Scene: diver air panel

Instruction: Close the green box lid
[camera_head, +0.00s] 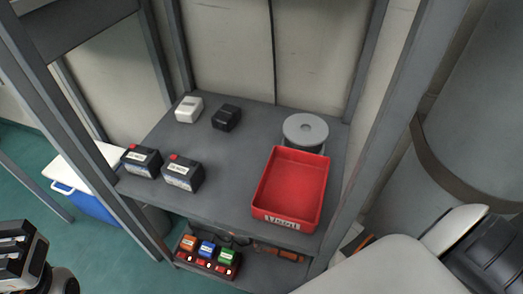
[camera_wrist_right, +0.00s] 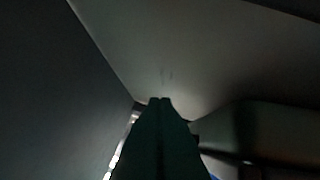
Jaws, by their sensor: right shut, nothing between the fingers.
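A small green box (camera_head: 226,255) with a white label stands at the right end of a row with a blue box (camera_head: 207,249) and an orange box (camera_head: 189,243), on the lower shelf. The boxes are small here, and I cannot tell how the green lid stands. My right gripper (camera_wrist_right: 160,100) shows in the wrist view as two dark fingers pressed together, empty, in a dim space below a pale surface. The green box cannot be made out there. My left gripper (camera_head: 18,252) is at the lower left edge of the head view, away from the shelf; its jaws are unclear.
The upper shelf (camera_head: 225,190) overhangs the lower one. It holds a red bin (camera_head: 291,188), a grey round object (camera_head: 305,130), two black batteries (camera_head: 183,173), and a white and a black block. Uprights flank the shelves. A blue-and-white cooler (camera_head: 90,204) stands left.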

